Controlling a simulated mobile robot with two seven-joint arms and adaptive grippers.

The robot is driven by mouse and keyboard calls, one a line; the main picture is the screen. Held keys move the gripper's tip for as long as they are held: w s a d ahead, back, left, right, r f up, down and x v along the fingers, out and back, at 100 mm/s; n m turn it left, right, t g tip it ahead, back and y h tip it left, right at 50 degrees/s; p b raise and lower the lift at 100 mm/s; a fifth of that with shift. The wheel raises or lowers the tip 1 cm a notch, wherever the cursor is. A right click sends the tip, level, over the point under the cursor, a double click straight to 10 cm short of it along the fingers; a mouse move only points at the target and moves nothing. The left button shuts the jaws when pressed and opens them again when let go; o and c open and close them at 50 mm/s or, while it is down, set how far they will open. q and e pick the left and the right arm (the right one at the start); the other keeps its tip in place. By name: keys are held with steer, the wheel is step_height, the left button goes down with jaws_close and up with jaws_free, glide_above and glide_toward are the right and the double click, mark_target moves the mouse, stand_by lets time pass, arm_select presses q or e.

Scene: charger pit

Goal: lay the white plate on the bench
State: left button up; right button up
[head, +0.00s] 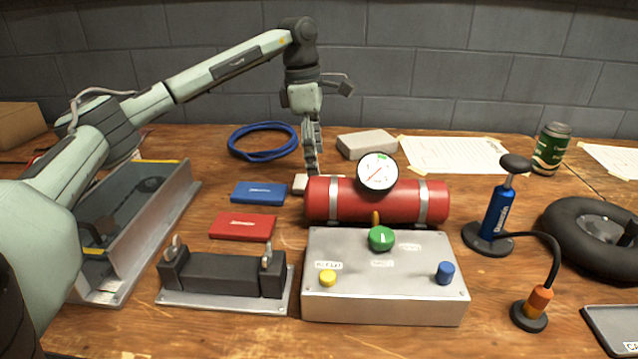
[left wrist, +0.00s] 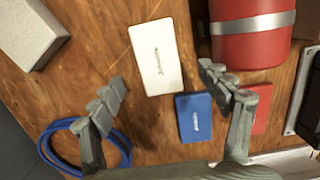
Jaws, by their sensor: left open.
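The white plate (head: 300,184) lies flat on the wooden bench (head: 200,145), right of the blue plate and left of the red cylinder. In the head view most of it is hidden behind the cylinder and my left gripper. The left wrist view shows the whole white plate (left wrist: 157,57) with small dark print. My left gripper (head: 312,168) points down above it, fingers spread and empty. In the left wrist view the fingertips (left wrist: 162,78) stand either side of the plate's near end, apart from it. My right gripper is in neither view.
The blue plate (head: 259,193) and red plate (head: 243,226) lie nearby. The red cylinder (head: 330,200) with a gauge stands close right of the gripper. A blue cable coil (head: 262,155) and a pale block (head: 366,144) lie behind. A grey control box (head: 340,300) is in front.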

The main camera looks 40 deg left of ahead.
arm_select(q)
steer(key=f, duration=0.4)
steer(key=shift+w+d+f, duration=0.2)
steer(key=shift+w+f, duration=0.05)
steer(key=shift+f, duration=0.15)
steer(key=c, duration=1.4)
steer(key=shift+r, duration=0.15)
